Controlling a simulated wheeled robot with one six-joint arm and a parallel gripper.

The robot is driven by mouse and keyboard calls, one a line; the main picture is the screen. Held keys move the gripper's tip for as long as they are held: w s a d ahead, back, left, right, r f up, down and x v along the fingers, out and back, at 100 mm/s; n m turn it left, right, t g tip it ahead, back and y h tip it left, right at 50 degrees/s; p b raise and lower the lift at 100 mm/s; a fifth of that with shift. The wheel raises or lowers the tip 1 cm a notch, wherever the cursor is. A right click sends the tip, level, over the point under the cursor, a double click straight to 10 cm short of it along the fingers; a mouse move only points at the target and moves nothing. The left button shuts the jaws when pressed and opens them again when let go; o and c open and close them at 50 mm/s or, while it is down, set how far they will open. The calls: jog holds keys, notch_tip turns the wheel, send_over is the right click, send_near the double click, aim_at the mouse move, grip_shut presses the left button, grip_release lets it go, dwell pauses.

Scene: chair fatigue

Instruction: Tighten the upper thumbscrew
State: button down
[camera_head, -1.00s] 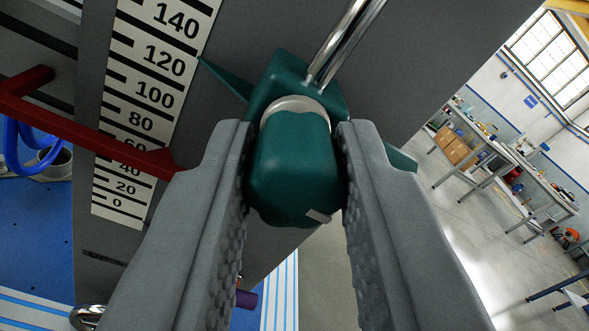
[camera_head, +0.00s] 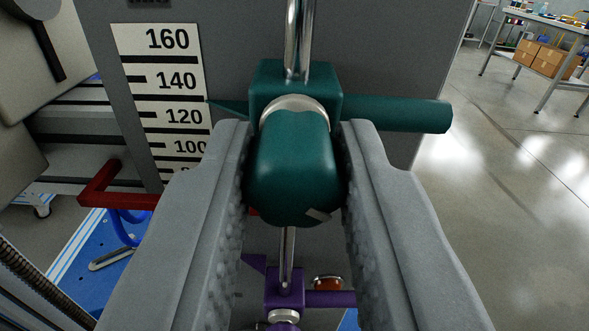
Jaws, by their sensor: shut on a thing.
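The upper thumbscrew is a dark green rounded knob (camera_head: 292,180) with a silver collar and a small pale mark near its lower edge. It sits in front of a green block (camera_head: 320,80) on a vertical chrome rod (camera_head: 300,35). My gripper (camera_head: 295,190) is shut on the knob, with one grey textured finger on each side. The block has a pointer toward the number scale (camera_head: 172,80), its tip near 120 to 140, and a green bar (camera_head: 400,113) to the right. Below is a purple block (camera_head: 284,285) with its own knob, partly cut off by the frame.
A grey panel stands behind the rod. A blue surface (camera_head: 85,260) lies lower left. Open floor (camera_head: 510,170) and a workbench with cardboard boxes (camera_head: 545,58) are at the right.

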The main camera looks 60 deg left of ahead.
jog(key=c, duration=1.2)
grip_release()
jog(key=shift+d, duration=0.15)
jog(key=v, duration=1.7)
jog(key=shift+d, duration=0.1)
